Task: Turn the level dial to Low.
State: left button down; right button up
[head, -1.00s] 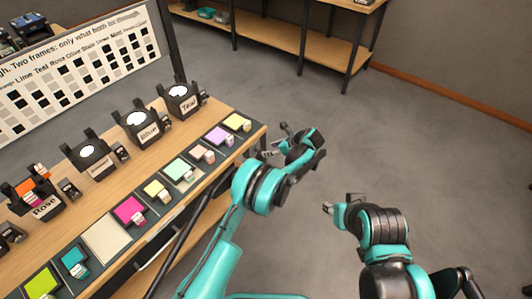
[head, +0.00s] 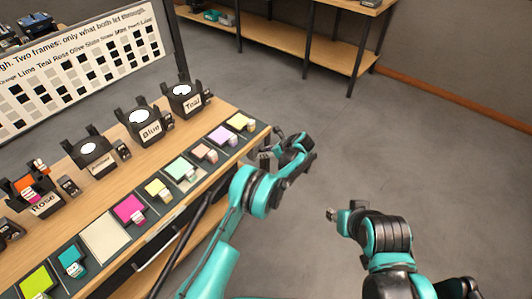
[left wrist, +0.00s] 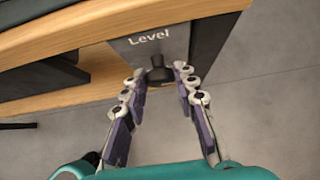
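The level dial (left wrist: 158,72) is a dark knob on a grey panel marked "Level" (left wrist: 148,42), under the table's wooden edge in the left wrist view. No Low mark is readable there. My left gripper (left wrist: 159,77) is open, with one fingertip on each side of the knob. I cannot tell whether either fingertip touches it. In the head view my left gripper (head: 271,148) is beside the table's near right corner, and the dial is hidden. My right gripper (head: 330,213) is over the floor, away from the table; its finger opening is too small to judge.
The wooden table (head: 225,108) carries black lamp-like units with labels such as Blue (head: 145,122) and Teal (head: 186,97). Several coloured swatches lie along its front. A chart board (head: 80,75) stands behind. The floor at right is clear.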

dwell(0.3)
pick_arm(q)
jog(key=shift+s+a+f+n+t+h, duration=0.1)
jog(key=shift+s+a+n+t+h, duration=0.1)
jog(key=shift+n+t+h, duration=0.75)
jog(key=shift+s+a+n+t+h, duration=0.15)
jog(key=shift+n+t+h, duration=0.25)
jog(key=shift+t, duration=0.95)
jog(key=shift+d, duration=0.1)
jog(key=c, duration=1.2)
grip_release()
jog(key=shift+s, duration=0.1)
jog(key=v, duration=1.1)
jog(key=shift+s+d+r, duration=0.1)
jog(key=shift+s+r, duration=0.1)
jog(key=shift+s, duration=0.15)
